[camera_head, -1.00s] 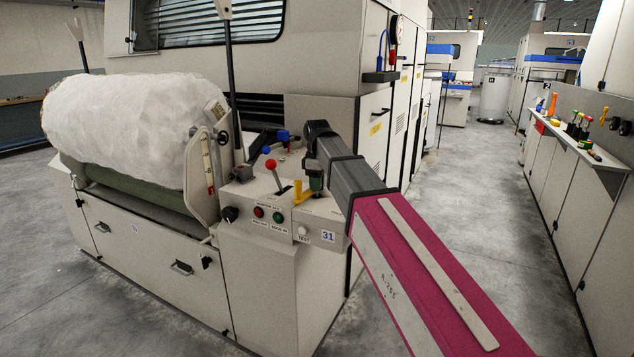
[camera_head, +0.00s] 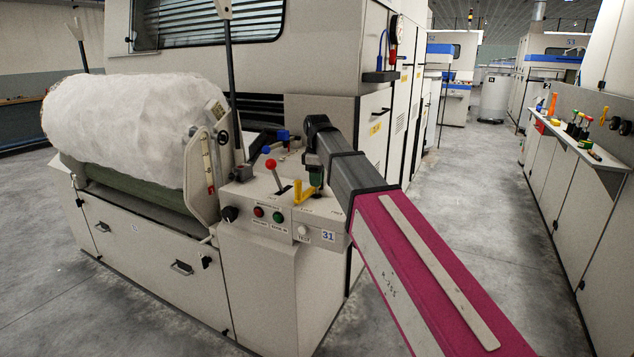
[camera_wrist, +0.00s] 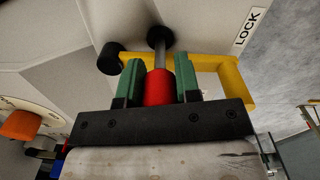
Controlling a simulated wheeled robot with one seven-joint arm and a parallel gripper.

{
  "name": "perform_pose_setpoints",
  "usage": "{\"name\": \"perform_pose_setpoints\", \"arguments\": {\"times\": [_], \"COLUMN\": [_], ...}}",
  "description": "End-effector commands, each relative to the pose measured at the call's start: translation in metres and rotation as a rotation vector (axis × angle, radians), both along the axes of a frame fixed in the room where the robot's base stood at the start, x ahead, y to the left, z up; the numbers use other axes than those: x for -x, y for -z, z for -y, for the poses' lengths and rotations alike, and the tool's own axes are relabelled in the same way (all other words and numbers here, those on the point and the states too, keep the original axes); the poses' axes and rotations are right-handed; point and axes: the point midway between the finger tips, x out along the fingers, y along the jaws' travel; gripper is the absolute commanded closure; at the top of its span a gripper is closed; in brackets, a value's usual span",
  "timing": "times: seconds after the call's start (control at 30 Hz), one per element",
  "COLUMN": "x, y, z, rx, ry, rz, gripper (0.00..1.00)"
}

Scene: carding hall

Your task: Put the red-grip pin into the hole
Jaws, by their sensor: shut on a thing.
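In the wrist view my gripper (camera_wrist: 159,85) has its two green fingers shut on the red grip of the pin (camera_wrist: 159,88). The pin's bare metal shaft points away from the fingers towards a dark round opening (camera_wrist: 160,36) in the pale panel by the LOCK label. The shaft's tip overlaps this opening; I cannot tell whether it is inside or just in front. A yellow handle (camera_wrist: 238,85) passes behind the pin, with a black knob at its left. In the head view my gripper (camera_head: 316,178) is above the console's right end, and the pin is hidden.
The console carries a red-knobbed lever (camera_head: 271,165), a blue-knobbed lever, red and green buttons and the yellow handle (camera_head: 304,193) close to my fingers. A white fibre roll (camera_head: 130,130) lies at left. A shelf with tools (camera_head: 580,140) runs along the right; the aisle floor is clear.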

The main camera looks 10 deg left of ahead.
Motion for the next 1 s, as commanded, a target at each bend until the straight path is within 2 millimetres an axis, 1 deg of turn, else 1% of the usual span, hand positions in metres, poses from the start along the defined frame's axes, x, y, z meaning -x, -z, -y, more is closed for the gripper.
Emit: {"name": "perform_pose_setpoints", "arguments": {"times": [0.63, 1.0], "x": [0.0, 0.0], "y": [-0.022, -0.024], "z": [0.0, 0.0], "rx": [0.0, 0.0], "ry": [0.0, 0.0], "rz": [0.0, 0.0], "gripper": [0.97, 0.97]}}
